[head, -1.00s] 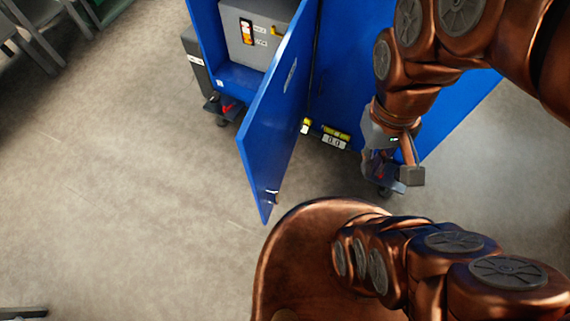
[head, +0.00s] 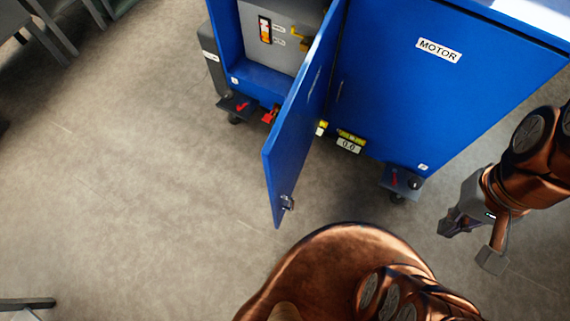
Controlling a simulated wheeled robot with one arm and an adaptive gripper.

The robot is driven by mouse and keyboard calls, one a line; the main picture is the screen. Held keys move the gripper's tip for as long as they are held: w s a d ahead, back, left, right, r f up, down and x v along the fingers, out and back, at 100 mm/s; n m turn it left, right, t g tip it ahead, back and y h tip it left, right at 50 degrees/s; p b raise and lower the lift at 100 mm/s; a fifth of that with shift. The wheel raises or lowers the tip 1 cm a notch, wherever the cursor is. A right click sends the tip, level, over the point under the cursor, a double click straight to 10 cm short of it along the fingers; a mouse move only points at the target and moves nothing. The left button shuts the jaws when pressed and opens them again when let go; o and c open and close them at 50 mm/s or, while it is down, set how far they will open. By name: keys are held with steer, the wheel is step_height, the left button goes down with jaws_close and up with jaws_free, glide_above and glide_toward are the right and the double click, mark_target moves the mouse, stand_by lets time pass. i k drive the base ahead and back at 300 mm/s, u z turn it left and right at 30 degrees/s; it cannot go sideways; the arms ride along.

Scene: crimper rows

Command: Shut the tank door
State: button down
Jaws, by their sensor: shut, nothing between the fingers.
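A blue door (head: 297,125) stands open on the left part of a blue cabinet (head: 430,90). It swings out toward me, with a small metal latch (head: 287,203) near its lower free corner. Behind it the open compartment shows a grey tank (head: 283,38) with a red and yellow gauge strip and a yellow fitting. My gripper (head: 447,229) is at the right, in front of the cabinet's right end and well apart from the door. It is shut and holds nothing.
A closed panel labelled MOTOR (head: 439,50) is right of the open door. Castors (head: 398,196) stand under the cabinet. Grey furniture (head: 45,30) is at the upper left. The floor left of the door is clear.

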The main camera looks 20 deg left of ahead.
mark_target(284, 152)
steer(key=k, duration=0.9)
steer(key=u, duration=1.85)
